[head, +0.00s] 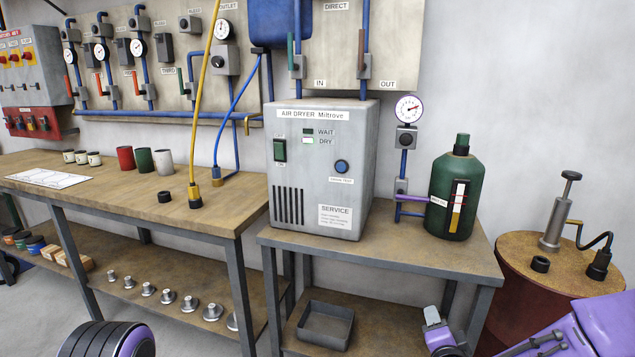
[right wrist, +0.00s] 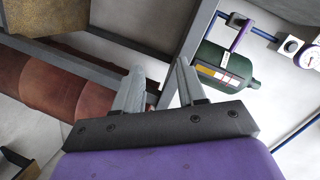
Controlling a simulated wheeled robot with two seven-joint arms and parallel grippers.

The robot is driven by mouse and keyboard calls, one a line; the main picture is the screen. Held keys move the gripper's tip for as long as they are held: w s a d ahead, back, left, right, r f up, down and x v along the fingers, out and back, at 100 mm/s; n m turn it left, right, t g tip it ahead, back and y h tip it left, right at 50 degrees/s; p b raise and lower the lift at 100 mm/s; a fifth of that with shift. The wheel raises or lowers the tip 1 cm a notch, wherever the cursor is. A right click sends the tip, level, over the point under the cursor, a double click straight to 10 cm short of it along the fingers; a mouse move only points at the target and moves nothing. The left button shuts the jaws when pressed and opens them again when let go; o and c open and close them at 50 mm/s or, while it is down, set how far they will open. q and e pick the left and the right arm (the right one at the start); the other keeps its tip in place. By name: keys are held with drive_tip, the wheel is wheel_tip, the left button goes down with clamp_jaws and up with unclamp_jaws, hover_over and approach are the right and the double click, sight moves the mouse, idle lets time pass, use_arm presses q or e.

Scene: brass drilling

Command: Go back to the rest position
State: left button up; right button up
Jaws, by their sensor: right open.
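My right gripper (head: 532,346) shows at the lower right of the head view, in front of the drum, partly cut off by the frame edge. In the right wrist view, its two grey fingers (right wrist: 158,88) stand apart with nothing between them. The green bottle (right wrist: 225,68) appears beyond the fingers and apart from them. My left gripper is not in view; only a black and purple part of my own shows at the bottom left of the head view.
The air dryer (head: 320,165) and the green bottle stand on a small table (head: 400,250). The rusty drum (head: 520,275) with a hand pump (head: 555,215) is at right. A long workbench (head: 110,195) holds cups at left. An empty grey tray (head: 325,325) sits on the lower shelf.

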drive_tip(key=s+d+f+n+g+p, duration=0.1)
drive_tip(key=s+f+g, duration=0.3)
drive_tip(key=s, duration=0.8)
drive_tip(key=s+d+f+n+g+p, duration=0.2)
drive_tip(key=s+f+n+g+p, duration=0.2)
drive_tip(key=s+f, duration=0.4)
drive_tip(key=s+d+f+n+g+p, duration=0.1)
drive_tip(key=s+f+g, duration=0.3)
drive_tip(key=s, duration=1.2)
wheel_tip(320, 180, down, 3)
drive_tip(key=shift+s+d+r+n+p, duration=0.15)
drive_tip(key=shift+s+n+p, duration=0.1)
drive_tip(key=shift+n+p, duration=0.55)
